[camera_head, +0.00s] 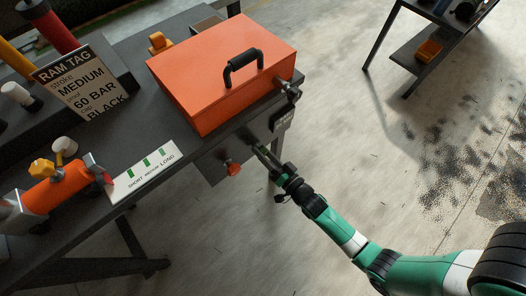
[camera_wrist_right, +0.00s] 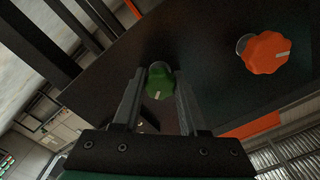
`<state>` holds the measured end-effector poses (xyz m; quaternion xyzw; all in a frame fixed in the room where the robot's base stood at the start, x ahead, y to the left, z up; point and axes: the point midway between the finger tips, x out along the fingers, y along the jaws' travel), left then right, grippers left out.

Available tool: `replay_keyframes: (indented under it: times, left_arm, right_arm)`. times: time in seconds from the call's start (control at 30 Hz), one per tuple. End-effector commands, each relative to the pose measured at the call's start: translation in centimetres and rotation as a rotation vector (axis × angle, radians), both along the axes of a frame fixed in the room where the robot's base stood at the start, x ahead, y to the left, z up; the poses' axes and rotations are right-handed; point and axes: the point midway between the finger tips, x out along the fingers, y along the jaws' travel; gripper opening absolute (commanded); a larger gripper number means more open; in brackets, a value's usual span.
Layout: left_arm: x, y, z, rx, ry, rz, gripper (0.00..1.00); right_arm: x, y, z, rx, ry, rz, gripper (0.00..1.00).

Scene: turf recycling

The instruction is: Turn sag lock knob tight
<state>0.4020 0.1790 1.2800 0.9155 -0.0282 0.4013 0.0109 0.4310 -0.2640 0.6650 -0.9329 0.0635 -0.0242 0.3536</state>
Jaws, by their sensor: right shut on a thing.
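My right gripper (camera_head: 262,150) reaches up to the dark panel (camera_head: 212,163) on the front of the bench. In the right wrist view, its two fingers (camera_wrist_right: 159,75) stand on either side of a green knob (camera_wrist_right: 160,85) with a pale mark, and are shut on it. An orange-red knob (camera_head: 234,169) sits on the same panel, apart from the gripper. It also shows in the right wrist view (camera_wrist_right: 267,53), with a pale pointer line. I cannot read a label naming either knob. The green knob is hidden in the head view. My left gripper is not in view.
An orange box (camera_head: 215,70) with a black handle stands on the bench above the gripper. A white SHORT–MEDIUM–LONG strip (camera_head: 143,172), a RAM TAG sign (camera_head: 82,83) and an orange cylinder (camera_head: 58,188) are to the left.

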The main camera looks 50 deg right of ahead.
Motion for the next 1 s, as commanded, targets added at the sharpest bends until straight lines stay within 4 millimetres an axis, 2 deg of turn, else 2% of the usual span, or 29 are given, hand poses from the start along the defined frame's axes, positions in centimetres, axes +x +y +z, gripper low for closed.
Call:
replay_keyframes:
  times: [0.6,1.0]
  left_arm:
    - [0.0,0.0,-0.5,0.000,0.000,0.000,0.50]
    - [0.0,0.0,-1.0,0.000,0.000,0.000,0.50]
  right_arm:
    - [0.0,0.0,0.0,-0.577,0.078,0.000,0.00]
    - [0.0,0.0,0.0,-0.860,0.116,0.000,0.00]
